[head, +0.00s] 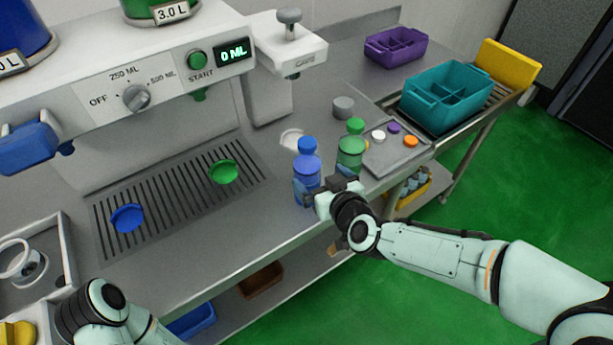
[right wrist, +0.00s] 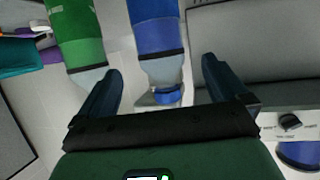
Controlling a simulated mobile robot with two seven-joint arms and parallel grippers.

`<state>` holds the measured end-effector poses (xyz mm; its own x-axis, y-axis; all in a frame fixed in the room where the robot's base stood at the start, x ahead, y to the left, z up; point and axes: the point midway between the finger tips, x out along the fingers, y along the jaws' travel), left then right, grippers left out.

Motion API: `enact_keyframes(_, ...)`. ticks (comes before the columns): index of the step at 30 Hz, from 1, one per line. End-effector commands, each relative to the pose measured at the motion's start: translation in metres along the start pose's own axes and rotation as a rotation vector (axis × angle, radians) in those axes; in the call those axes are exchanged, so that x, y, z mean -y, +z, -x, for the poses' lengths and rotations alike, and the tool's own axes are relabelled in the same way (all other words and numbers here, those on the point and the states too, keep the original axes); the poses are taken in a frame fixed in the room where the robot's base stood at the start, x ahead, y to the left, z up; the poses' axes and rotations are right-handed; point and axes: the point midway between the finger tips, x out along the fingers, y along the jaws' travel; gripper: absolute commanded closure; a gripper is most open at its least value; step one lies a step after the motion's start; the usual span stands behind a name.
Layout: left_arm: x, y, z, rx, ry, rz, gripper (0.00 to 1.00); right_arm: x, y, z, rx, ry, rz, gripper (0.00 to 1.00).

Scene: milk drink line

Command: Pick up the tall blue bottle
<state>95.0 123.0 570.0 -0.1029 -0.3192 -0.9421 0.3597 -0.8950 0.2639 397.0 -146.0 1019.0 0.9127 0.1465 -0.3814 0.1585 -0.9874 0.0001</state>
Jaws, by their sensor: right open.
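The tall blue bottle (head: 307,165) with a blue cap stands upright on the steel counter near its front edge. My right gripper (head: 318,187) is at the bottle's near side, low on its body, and hides part of it. In the right wrist view the jaws (right wrist: 163,76) are apart, and the blue bottle (right wrist: 157,35) shows between the two fingers. I cannot tell whether a finger touches it. My left arm shows at the bottom left in the head view, but its gripper is out of view.
A green bottle (head: 352,147) stands close to the right; it also shows in the right wrist view (right wrist: 78,30). A grey tray with coloured caps (head: 398,157) lies beyond it. The dispenser (head: 165,85) stands behind a drip grate with blue (head: 127,217) and green (head: 224,172) discs.

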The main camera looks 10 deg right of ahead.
Motion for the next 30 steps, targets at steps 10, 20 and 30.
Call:
enact_keyframes(10, 0.003, 0.001, -0.006, 0.002, -0.001, 0.001, 0.27, 0.0, 0.0, -0.044, 0.001, 0.0, 0.0, 0.0)
enact_keyframes(20, 0.002, 0.0, -0.004, 0.001, -0.001, 0.001, 0.27, -0.001, -0.009, -0.087, 0.003, 0.0, -0.001, 0.0)
enact_keyframes(30, 0.002, 0.0, -0.004, 0.001, -0.001, 0.001, 0.27, -0.001, -0.01, -0.096, 0.001, -0.001, -0.001, 0.0)
